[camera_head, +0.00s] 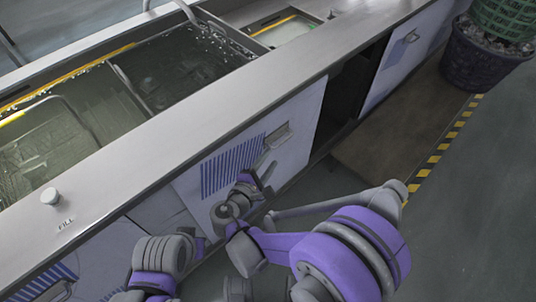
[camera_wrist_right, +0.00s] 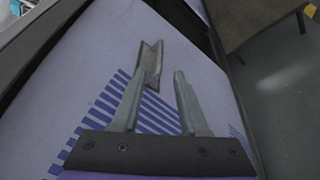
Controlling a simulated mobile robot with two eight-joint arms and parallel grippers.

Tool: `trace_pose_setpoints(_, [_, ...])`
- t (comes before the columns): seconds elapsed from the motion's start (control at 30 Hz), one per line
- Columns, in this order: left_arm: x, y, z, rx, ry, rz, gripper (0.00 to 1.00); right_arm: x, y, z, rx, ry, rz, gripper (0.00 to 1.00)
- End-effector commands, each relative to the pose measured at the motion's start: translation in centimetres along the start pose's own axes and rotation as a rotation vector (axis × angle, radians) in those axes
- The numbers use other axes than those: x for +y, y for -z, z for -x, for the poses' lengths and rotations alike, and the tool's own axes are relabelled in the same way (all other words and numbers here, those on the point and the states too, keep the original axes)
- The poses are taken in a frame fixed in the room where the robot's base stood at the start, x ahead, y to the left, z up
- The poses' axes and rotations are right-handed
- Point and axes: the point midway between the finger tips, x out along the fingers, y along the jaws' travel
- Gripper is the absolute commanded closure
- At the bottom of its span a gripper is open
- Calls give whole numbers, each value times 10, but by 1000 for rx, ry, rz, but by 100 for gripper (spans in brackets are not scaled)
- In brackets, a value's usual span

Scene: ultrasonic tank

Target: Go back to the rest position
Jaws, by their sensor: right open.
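My right gripper (camera_head: 254,181) is in front of the tank's side panel (camera_head: 236,165), close to a grey door handle (camera_head: 277,136). In the right wrist view, its two fingers (camera_wrist_right: 159,73) are spread apart with nothing between them. The same grey handle (camera_wrist_right: 150,62) lies just beyond the fingertips on a pale panel with blue stripes. I cannot tell how far apart the fingertips and the handle are, but the fingers do not close on it. My left gripper does not show in either view.
The ultrasonic tank (camera_head: 165,170) has a steel rim, with liquid and wire racks inside. A dark opening (camera_head: 350,88) lies between the panels. A fill knob (camera_head: 51,197) stands on the rim. A dark basket (camera_head: 482,55) stands at upper right. The grey floor (camera_head: 470,220) at right is clear.

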Motion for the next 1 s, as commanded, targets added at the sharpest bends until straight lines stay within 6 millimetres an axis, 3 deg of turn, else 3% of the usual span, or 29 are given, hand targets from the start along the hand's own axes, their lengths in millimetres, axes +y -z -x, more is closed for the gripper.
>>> trace_pose_setpoints(0.27, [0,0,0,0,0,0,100,-1,-2,-1,0,6,-4,56])
trace_pose_setpoints(0.37, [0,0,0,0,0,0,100,-7,-15,-7,2,53,-38,56])
trace_pose_setpoints(0.53, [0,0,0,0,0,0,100,-40,-71,-22,11,268,-222,56])
trace_pose_setpoints(0.67, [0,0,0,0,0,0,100,-76,-120,-16,6,474,-440,56])
trace_pose_setpoints(0.8, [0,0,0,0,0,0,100,-111,-162,7,-19,676,-702,56])
trace_pose_setpoints(1.0, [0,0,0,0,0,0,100,-148,-197,56,-72,910,-1088,56])
